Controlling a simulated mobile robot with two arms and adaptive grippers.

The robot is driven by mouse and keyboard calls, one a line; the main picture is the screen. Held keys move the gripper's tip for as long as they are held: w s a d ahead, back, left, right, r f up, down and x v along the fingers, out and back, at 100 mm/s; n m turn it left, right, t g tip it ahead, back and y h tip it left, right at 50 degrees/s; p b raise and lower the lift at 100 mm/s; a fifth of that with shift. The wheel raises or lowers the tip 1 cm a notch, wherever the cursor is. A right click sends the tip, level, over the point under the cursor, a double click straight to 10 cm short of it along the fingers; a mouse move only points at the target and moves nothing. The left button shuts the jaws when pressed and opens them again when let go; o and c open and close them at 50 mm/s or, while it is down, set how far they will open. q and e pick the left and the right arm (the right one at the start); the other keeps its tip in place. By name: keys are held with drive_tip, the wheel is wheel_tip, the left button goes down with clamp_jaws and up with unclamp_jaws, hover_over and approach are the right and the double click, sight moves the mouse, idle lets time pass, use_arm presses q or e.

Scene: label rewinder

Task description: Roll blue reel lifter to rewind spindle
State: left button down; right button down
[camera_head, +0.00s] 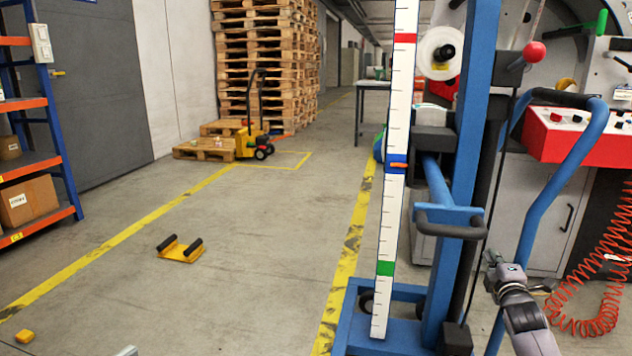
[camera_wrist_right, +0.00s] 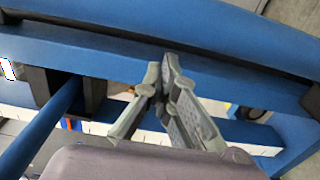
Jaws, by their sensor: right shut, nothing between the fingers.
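The blue reel lifter (camera_head: 469,150) stands upright at the right of the head view, with a white scale (camera_head: 393,215) marked red, blue and green, and a wheeled base (camera_head: 400,335). A curved blue handlebar (camera_head: 560,175) rises on its right side. My right gripper (camera_head: 492,266) is beside the lower handlebar. In the right wrist view the gripper (camera_wrist_right: 164,66) is shut and empty, with its fingertips close to a blue bar (camera_wrist_right: 230,75); contact is unclear. A white roll (camera_head: 436,52) on a dark hub shows behind the lifter; I cannot tell whether this is the rewind spindle.
The machine's red control panel (camera_head: 590,137) and coiled red hose (camera_head: 600,290) are at right. A yellow chock-like piece (camera_head: 180,252) lies on the open floor left of the yellow line (camera_head: 345,265). A pallet truck (camera_head: 252,140) and stacked pallets (camera_head: 265,60) stand farther back.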

sight(526, 265)
drive_tip(key=shift+d, duration=0.1)
drive_tip(key=shift+s+d+p, duration=0.3)
drive_tip(key=shift+d, duration=0.8)
drive_tip(key=shift+s+d+p, duration=0.25)
drive_tip(key=shift+d+p, duration=0.05)
drive_tip(key=shift+d, duration=0.75)
drive_tip(key=shift+s+d+p, duration=0.3)
drive_tip(key=shift+d, duration=1.2)
